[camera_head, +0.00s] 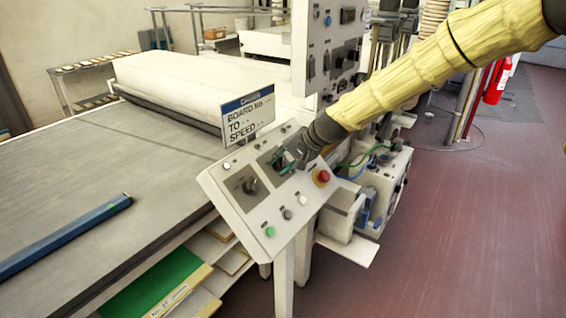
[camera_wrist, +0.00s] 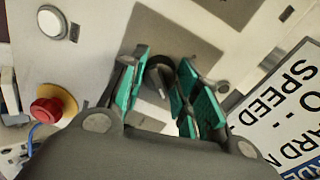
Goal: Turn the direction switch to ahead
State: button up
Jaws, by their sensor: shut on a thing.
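The sloped white control panel (camera_head: 238,208) stands at the front corner of the machine. My gripper (camera_head: 284,161) is at its upper part, over a dark square plate. In the wrist view, the green-padded fingers of my gripper (camera_wrist: 160,92) are on either side of a black rotary switch (camera_wrist: 161,73) and shut on it. The switch sits on the dark plate (camera_wrist: 168,40). A pale pointer line shows on its face, but I cannot read any position labels. In the head view my fingers mostly hide this switch. A second black knob (camera_head: 250,185) sits to its left.
A red stop button (camera_head: 321,177) is right of my gripper and also shows in the wrist view (camera_wrist: 48,108). Green (camera_head: 270,231), dark (camera_head: 287,214) and white (camera_head: 303,200) buttons line the lower panel. A speed sign (camera_head: 248,118) stands behind. An upright control box (camera_head: 326,50) rises close by.

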jog(key=o, duration=1)
jog(key=shift+r, duration=0.1)
jog(key=v, duration=1.2)
